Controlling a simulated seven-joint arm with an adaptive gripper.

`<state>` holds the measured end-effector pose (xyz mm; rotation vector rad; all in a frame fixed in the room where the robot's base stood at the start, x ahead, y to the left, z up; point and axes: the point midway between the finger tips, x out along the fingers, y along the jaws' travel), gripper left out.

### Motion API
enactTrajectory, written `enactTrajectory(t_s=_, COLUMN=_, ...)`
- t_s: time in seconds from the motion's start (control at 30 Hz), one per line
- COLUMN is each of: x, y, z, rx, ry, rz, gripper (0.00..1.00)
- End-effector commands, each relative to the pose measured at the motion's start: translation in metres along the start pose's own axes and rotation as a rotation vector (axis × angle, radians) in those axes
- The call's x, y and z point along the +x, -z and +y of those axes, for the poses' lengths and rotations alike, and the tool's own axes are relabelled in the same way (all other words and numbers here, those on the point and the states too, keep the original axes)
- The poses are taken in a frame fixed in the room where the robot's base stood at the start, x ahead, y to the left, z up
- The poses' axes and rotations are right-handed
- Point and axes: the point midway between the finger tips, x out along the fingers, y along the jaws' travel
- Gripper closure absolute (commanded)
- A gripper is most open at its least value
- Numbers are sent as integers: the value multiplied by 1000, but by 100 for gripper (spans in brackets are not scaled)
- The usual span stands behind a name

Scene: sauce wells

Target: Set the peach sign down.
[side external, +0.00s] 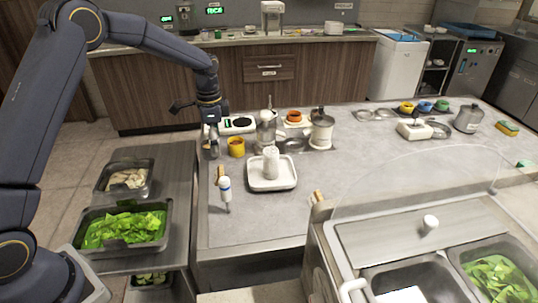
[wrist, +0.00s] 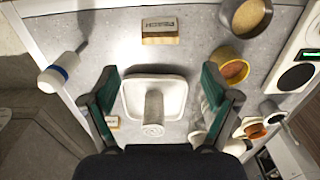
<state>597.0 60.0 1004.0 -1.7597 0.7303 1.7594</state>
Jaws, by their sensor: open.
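The peach sign (wrist: 161,30) is a small wooden block with a pale face lettered PEACH, upside down in the wrist view. It sits on the grey counter near its left end; the side view shows it small and nearly edge-on (side external: 220,173). My gripper (wrist: 160,78) is open, with teal-padded fingers spread wide and nothing held between them. The sign lies beyond the fingertips in the wrist view, apart from them. In the side view my gripper (side external: 212,146) hangs above the counter's left end, close to the sign.
A white square tray (side external: 288,185) bears a white cylinder (side external: 271,161). A white bottle with a blue band (side external: 225,188) and a yellow cup (side external: 236,148) flank the sign. Another wooden block (side external: 317,196) lies near the front edge. Bare counter (side external: 240,225) shows in front.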

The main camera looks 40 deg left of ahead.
Motion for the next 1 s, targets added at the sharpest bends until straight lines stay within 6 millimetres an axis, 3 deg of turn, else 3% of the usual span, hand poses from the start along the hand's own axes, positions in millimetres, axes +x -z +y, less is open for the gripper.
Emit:
enactTrajectory(t_s=0.17, x=-24, y=-2, z=5, rx=-19, ry=13, rz=9, gripper=13)
enactTrajectory(t_s=0.27, x=-57, y=-8, z=21, rx=-76, ry=47, rz=34, gripper=13)
enactTrajectory(t_s=0.4, x=-118, y=-32, z=67, rx=-218, ry=113, rz=101, gripper=13)
enactTrajectory(t_s=0.5, x=-152, y=-56, z=107, rx=-334, ry=154, rz=166, gripper=13)
enactTrajectory(t_s=0.6, x=-173, y=-84, z=147, rx=-450, ry=183, rz=238, gripper=13)
enactTrajectory(t_s=0.8, x=-178, y=-134, z=213, rx=-651, ry=202, rz=379, gripper=13)
enactTrajectory(t_s=1.0, x=-167, y=-157, z=242, rx=-756, ry=195, rz=457, gripper=13)
